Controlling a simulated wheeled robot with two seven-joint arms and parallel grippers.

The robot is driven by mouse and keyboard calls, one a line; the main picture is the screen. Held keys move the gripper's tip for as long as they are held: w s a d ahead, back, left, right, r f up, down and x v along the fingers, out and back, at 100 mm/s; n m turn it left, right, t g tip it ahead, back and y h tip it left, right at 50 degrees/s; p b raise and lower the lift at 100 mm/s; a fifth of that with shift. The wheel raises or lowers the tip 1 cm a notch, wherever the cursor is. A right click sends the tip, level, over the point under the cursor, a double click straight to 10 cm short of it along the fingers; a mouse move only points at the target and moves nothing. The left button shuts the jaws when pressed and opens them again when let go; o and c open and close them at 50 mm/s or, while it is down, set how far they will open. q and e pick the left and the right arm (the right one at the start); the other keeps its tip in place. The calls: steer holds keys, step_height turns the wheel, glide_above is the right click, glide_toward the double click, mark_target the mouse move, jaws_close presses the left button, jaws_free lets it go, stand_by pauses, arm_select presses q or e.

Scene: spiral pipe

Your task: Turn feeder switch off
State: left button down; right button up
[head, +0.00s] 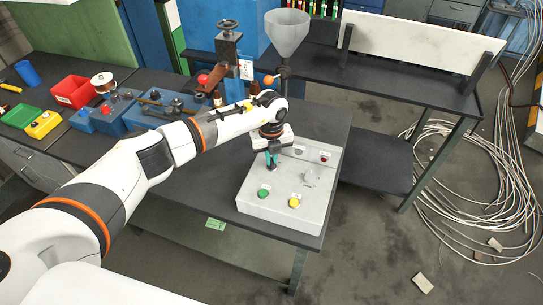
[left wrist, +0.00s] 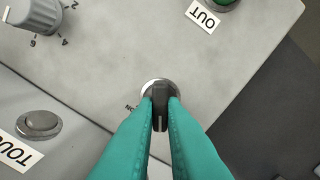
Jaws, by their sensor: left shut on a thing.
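The grey control box (head: 275,212) stands on the dark table in the head view. The feeder switch is a small black rotary switch (left wrist: 160,91) with a silver ring on the box; part of an "ON" mark shows beside it. My left gripper (head: 271,160) points down at the box's left side. In the left wrist view its teal fingers (left wrist: 160,112) are shut on the black switch, one on each side. The fingers hide part of the switch, and its exact setting cannot be told. My right gripper is not in view.
Near the switch are a grey numbered knob (left wrist: 38,15), a green button (left wrist: 225,2) labelled "OUT" and a grey button (left wrist: 38,123). A yellow button (head: 294,203) sits near the box's front. A grey funnel (head: 287,30) stands behind; machine parts stand left.

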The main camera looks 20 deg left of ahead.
mark_target(272, 160)
arm_select(q)
steer(key=shift+r, duration=0.1)
stand_by(0.4)
steer(key=c, duration=1.5)
jaws_free()
step_height(272, 160, up, 12)
steer(key=b, duration=0.3)
